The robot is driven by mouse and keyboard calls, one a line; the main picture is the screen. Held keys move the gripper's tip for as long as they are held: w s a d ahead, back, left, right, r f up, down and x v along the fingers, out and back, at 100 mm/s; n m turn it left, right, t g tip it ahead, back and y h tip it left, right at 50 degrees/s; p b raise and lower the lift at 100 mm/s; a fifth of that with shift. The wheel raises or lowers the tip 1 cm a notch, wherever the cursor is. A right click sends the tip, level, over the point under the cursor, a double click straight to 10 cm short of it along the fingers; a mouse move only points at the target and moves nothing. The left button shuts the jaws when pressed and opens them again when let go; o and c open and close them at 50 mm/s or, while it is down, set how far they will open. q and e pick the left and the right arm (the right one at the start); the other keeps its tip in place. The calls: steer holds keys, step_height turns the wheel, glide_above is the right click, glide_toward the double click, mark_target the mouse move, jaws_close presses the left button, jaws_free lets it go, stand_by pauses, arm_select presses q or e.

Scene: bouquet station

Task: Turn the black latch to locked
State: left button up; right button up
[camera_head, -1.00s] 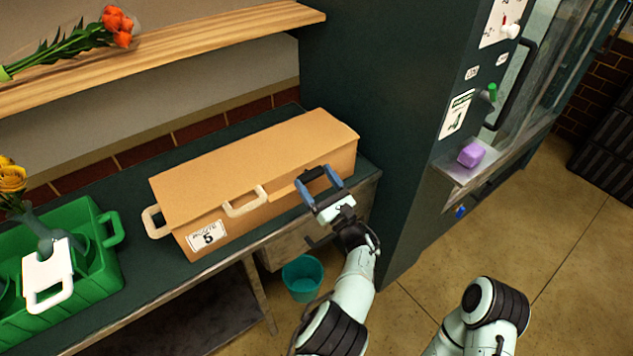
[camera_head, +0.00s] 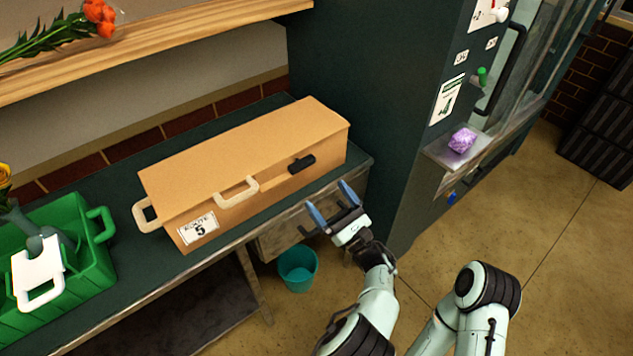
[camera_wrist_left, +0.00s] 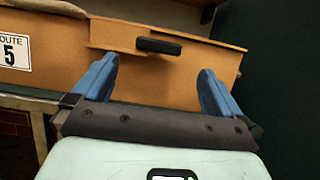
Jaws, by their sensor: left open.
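The black latch (camera_head: 302,163) is a short dark bar on the front of the long tan box (camera_head: 215,165), near its right end. It lies roughly along the lid edge. In the left wrist view the latch (camera_wrist_left: 158,46) shows ahead, between and beyond the two blue fingertips. My left gripper (camera_head: 333,203) is open and empty, in front of the box and apart from the latch. It also shows in the left wrist view (camera_wrist_left: 158,82). My right gripper is not visible; only an arm part shows at lower right.
The box stands on a dark green bench (camera_head: 230,236) with a green crate (camera_head: 95,255) at left. A teal bucket (camera_head: 298,268) is on the floor below. A dark cabinet (camera_head: 385,110) stands close at the right, with a purple block (camera_head: 462,140) on its ledge.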

arm_select(q)
steer(key=v, duration=0.3)
steer(key=shift+s+d+f, duration=0.2)
steer(key=shift+s, duration=0.15)
